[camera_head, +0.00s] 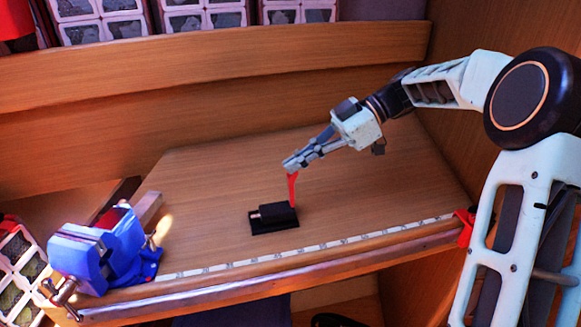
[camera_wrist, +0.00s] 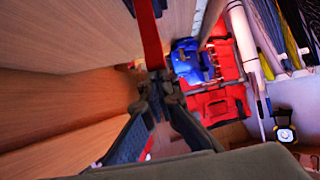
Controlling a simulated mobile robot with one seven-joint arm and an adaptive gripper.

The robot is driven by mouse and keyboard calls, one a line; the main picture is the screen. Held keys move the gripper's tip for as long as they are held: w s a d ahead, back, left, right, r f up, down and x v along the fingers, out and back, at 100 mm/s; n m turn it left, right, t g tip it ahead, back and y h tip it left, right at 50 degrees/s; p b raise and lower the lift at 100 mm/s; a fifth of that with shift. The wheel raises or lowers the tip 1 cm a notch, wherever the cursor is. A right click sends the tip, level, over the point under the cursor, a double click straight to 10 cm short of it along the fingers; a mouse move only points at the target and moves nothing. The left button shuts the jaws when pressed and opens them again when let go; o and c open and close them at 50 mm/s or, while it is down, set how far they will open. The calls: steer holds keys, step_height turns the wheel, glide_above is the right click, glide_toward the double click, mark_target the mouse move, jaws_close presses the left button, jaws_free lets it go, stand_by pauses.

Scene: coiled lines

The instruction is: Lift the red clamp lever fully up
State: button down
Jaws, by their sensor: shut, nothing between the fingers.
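The red clamp lever (camera_head: 292,188) stands close to upright on the black clamp base (camera_head: 273,218), which sits on the wooden bench. My gripper (camera_head: 291,164) is shut, with its fingertips at the lever's upper end. In the wrist view, the red lever (camera_wrist: 150,35) runs from the top edge down to the closed fingertips (camera_wrist: 157,92). The fingers overlap its end, and I cannot tell whether they touch it. Nothing is held between the fingers.
A blue vise (camera_head: 100,250) is mounted at the bench's front left. A measuring strip (camera_head: 300,250) runs along the front edge. A raised wooden board (camera_head: 230,95) bounds the back, and a wooden wall (camera_head: 440,130) stands at right. The bench around the clamp is clear.

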steer(key=shift+a, duration=0.15)
steer(key=shift+r, duration=0.15)
steer(key=shift+r+p, duration=0.3)
steer(key=shift+r, duration=0.45)
steer(key=shift+a+r, duration=0.1)
steer(key=shift+a, duration=0.05)
steer(key=w+d+r, duration=0.1)
steer(key=d+r, duration=0.4)
steer(key=r, duration=0.2)
steer(key=shift+w+d+r, duration=0.15)
steer(key=shift+w+d, duration=0.25)
